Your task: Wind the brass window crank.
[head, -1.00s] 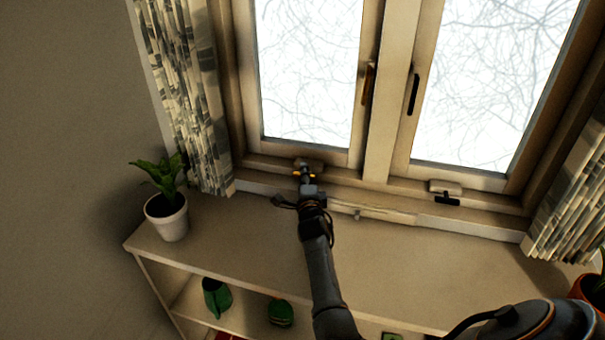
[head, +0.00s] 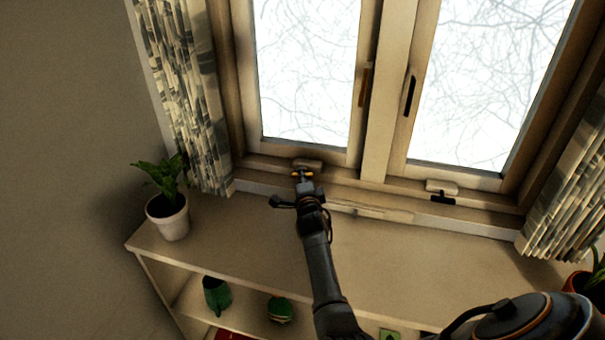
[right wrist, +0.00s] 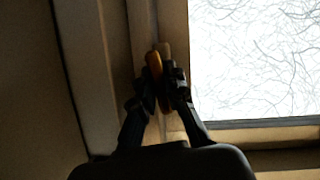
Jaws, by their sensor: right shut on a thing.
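The brass crank (head: 297,174) sits at the foot of the left window, just in front of a pale housing (head: 308,164) on the frame. My right gripper (head: 303,176) reaches up to it from the front and is shut on it, and the fingers cover much of it. In the right wrist view, a brass-coloured piece (right wrist: 154,64) shows between the fingertips (right wrist: 160,84). My left gripper is not in view.
A black crank (head: 445,199) sits below the right window. A brass lever handle (head: 366,86) and a black one (head: 411,96) are on the window frames. A potted plant (head: 173,222) stands left on the shelf top (head: 240,240). Patterned curtains (head: 190,100) hang at both sides.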

